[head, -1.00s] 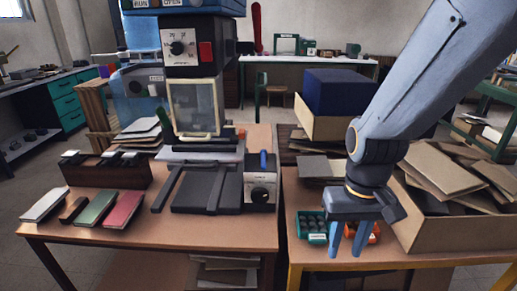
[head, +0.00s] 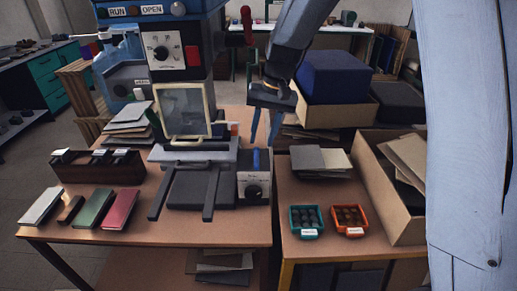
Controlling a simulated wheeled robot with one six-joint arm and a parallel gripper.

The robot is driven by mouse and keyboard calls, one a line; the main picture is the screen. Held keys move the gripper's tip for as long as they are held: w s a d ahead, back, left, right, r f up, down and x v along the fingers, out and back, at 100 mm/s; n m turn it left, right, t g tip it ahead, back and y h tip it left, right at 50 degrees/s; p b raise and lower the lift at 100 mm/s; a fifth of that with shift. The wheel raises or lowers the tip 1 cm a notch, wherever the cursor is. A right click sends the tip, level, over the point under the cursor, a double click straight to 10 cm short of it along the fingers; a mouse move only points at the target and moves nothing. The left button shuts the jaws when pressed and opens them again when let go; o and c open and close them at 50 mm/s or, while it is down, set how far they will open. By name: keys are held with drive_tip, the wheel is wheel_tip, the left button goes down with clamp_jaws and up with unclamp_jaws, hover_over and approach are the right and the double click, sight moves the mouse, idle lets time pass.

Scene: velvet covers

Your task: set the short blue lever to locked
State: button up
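The short blue lever (head: 256,160) stands roughly upright at the top of a small pale control box (head: 254,187) with a dark round knob on its front. The box is at the right end of the press bed. My gripper (head: 261,145) points down just above and close to the lever in the picture. Its two blue fingers are apart with nothing seen between them. I cannot tell the depth gap between fingertips and lever. The lettering on the box is too small to read.
The blue press (head: 215,50) with its framed clear guard (head: 184,110) stands left of my gripper. A dark sliding bed (head: 200,187) lies before it. Coloured covers lie at the table's left. Teal (head: 306,221) and orange (head: 350,219) trays and a cardboard box (head: 385,190) are at right.

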sight(257, 159)
drive_tip(key=f, duration=0.2)
drive_tip(key=a+f+p, duration=0.1)
drive_tip(key=f, duration=0.4)
drive_tip(key=shift+a+f, duration=0.1)
drive_tip(key=shift+a, duration=0.05)
clamp_jaws()
